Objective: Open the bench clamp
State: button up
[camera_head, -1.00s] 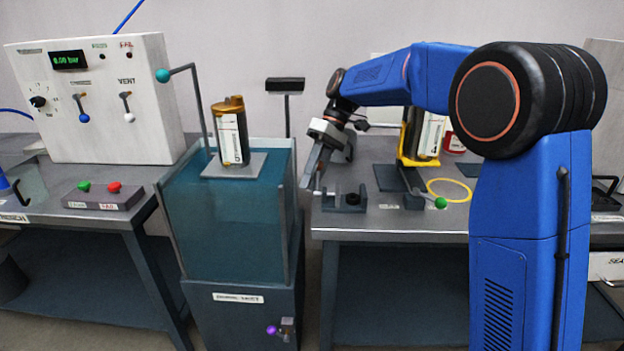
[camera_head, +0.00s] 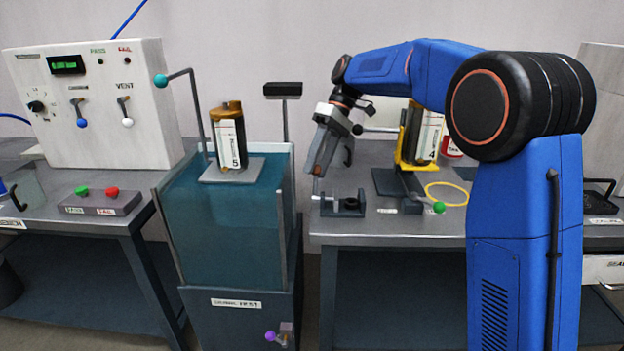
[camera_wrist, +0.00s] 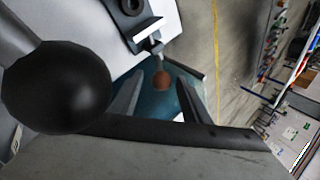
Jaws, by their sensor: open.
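The bench clamp (camera_head: 347,205) looks like a small dark vise on the front left corner of the right bench. In the wrist view its dark body (camera_wrist: 131,8) is at the top, with a pale jaw plate and a short rod ending in a brown ball (camera_wrist: 162,79). My gripper (camera_head: 318,173) is open and points down above the clamp's left end. In the wrist view the fingers of my gripper (camera_wrist: 160,98) stand apart, with the brown ball seen between them. I cannot tell whether they touch it.
A yellow holder (camera_head: 404,150) with a canister stands behind, with a green-ended lever (camera_head: 438,207). A large black ball on a rod (camera_wrist: 57,87) is close to the wrist camera. A teal tank (camera_head: 225,235) stands left of the bench. A yellow ring (camera_head: 447,193) lies right.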

jog(key=v, duration=0.6)
jog(key=shift+r, duration=0.2)
jog(key=shift+w+d, duration=0.1)
